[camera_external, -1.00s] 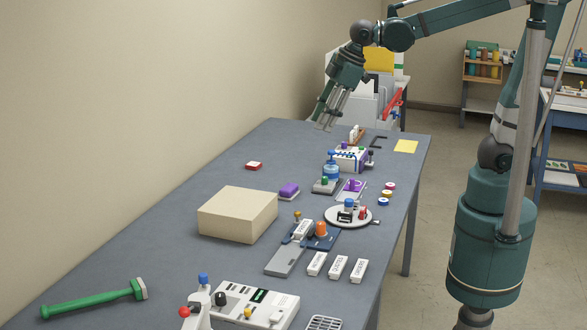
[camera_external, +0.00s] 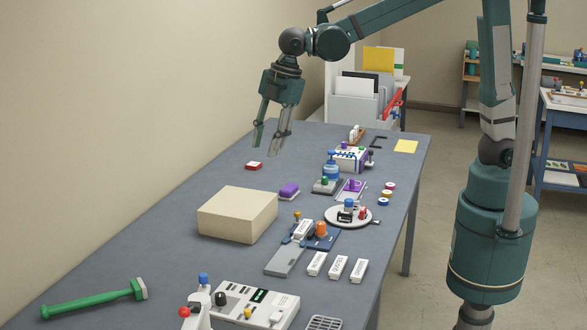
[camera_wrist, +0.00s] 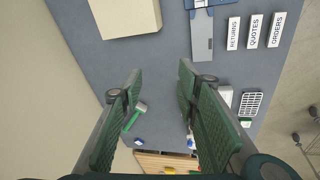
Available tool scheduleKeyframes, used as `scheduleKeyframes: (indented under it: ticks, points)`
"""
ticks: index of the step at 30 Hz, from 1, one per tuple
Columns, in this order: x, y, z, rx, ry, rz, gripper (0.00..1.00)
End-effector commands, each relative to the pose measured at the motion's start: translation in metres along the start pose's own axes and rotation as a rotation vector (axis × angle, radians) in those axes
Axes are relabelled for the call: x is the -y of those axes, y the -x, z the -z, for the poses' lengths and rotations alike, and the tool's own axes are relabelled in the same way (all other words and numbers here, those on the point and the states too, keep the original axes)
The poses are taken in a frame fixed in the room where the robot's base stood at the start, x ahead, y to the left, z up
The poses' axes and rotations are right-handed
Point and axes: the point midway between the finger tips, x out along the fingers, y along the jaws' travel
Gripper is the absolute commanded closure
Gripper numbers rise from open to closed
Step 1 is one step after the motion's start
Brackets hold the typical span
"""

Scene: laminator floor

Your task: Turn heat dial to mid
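A white machine (camera_external: 263,290) with a small dark display stands at the near end of the table in the external view. It carries a black knob (camera_external: 221,299) and a yellow knob (camera_external: 247,313); I cannot tell which one is the heat dial, nor read its setting. In the wrist view the machine is mostly hidden behind the right finger. My gripper (camera_external: 265,148) is open and empty, pointing down high above the far half of the table, well away from the machine. In the wrist view its two fingers (camera_wrist: 161,72) are apart with bare table between them.
A beige box (camera_external: 237,214) stands mid-table, between my gripper and the machine. A green hammer (camera_external: 95,298) lies at the near left. A red-and-blue-topped device (camera_external: 197,308) stands beside the machine. White labelled blocks (camera_external: 338,267) and a grey plate (camera_external: 285,261) lie behind it.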

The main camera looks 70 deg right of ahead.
Motion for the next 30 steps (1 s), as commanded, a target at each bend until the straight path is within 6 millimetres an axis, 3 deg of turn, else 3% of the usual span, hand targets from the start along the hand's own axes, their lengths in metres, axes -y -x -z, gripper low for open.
scheduleKeyframes:
  ticks: [16, 30]
  points:
    - [0.011, -0.069, 0.121, 0.026, 0.34, 0.091, 0.68]
    - [0.048, -0.141, 0.218, 0.041, 0.633, 0.169, 0.68]
